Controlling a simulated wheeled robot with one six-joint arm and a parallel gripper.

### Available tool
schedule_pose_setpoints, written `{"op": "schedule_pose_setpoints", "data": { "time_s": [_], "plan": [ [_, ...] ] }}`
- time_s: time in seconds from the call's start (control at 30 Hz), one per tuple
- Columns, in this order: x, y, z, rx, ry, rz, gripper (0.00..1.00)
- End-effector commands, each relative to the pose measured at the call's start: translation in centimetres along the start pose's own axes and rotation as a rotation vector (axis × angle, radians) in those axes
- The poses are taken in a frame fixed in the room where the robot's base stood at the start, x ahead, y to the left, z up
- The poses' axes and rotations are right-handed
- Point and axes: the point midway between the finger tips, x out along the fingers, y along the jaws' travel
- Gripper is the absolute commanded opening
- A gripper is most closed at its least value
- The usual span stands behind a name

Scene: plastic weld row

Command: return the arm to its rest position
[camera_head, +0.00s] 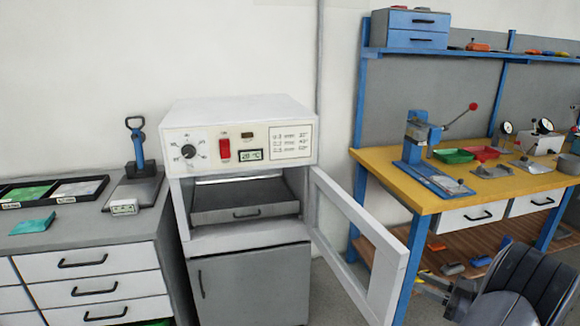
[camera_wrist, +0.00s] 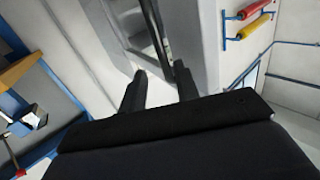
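My gripper (camera_wrist: 160,82) shows in the wrist view with its two dark fingers apart and nothing clearly held between them. A dark upright bar (camera_wrist: 157,30) and pale grey panels stand beyond the fingertips; I cannot tell how far off the bar is. In the head view my dark arm is at the lower right, to the right of the oven's open door (camera_head: 385,262).
The open door juts forward near my arm. A yellow-topped workbench (camera_head: 405,185) with a blue press (camera_head: 415,140) stands behind my arm. A grey drawer counter (camera_head: 80,235) is at the left. In the wrist view, red and yellow rollers (camera_wrist: 247,22) hang on a wall.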

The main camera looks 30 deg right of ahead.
Motion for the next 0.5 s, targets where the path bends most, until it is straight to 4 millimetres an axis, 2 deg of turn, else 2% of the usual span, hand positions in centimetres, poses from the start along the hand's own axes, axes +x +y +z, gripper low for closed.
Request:
{"op": "schedule_pose_setpoints", "data": {
  "time_s": [0.1,0.3,0.5],
  "plan": [
    [2.4,-0.1,0.0,0.001,0.0,-0.004,0.3],
    [5.4,0.0,0.0,0.001,0.0,-0.001,0.3],
    [6.3,-0.1,0.0,0.0,-0.001,0.006,0.3]
  ]
}}
